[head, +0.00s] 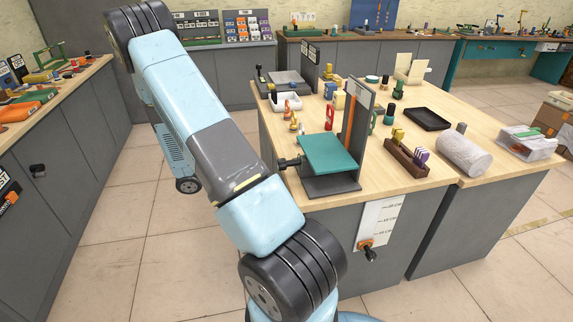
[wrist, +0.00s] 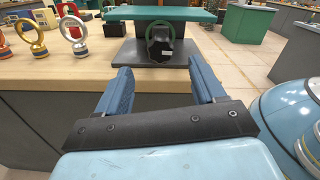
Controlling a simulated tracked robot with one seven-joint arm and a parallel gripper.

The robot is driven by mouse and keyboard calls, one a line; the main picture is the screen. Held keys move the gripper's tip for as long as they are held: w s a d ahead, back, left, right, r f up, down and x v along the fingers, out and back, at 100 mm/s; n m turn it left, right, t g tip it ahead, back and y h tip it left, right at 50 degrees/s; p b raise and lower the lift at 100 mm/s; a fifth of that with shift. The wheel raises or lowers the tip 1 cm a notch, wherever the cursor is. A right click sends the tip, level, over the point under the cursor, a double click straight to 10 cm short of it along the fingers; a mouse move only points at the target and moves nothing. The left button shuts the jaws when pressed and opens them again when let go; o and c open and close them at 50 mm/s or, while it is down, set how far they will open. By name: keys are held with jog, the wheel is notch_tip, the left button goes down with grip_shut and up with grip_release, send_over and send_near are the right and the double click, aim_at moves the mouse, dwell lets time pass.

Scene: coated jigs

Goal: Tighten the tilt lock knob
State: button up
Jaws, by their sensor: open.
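The jig has a flat teal plate (head: 328,153) on a dark grey base (head: 333,185), at the near left corner of the wooden bench. A black knob (head: 288,163) sticks out of its left side, under the plate's edge. In the wrist view the teal plate (wrist: 160,15) spans the top, and the black knob (wrist: 160,47) with a dark green ring shows below it, above the grey base (wrist: 122,50). My gripper (wrist: 160,66) is open and empty, its blue fingers apart, short of the bench edge and roughly in line with the knob. My gripper is hidden in the head view.
An upright with an orange strip (head: 349,122) rises behind the plate. A scale with an orange-and-black handle (head: 368,248) is on the bench front. The floor left of the bench is clear.

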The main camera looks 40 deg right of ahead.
aim_at(286, 164)
jog(key=x, duration=1)
jog(key=shift+s+d, duration=0.15)
jog(key=shift+d, duration=0.1)
jog(key=shift+c, duration=0.2)
jog(key=c, duration=1)
jog(key=shift+n, duration=0.3)
jog(key=o, duration=1)
jog(key=shift+o, duration=0.2)
jog(key=v, duration=1.4)
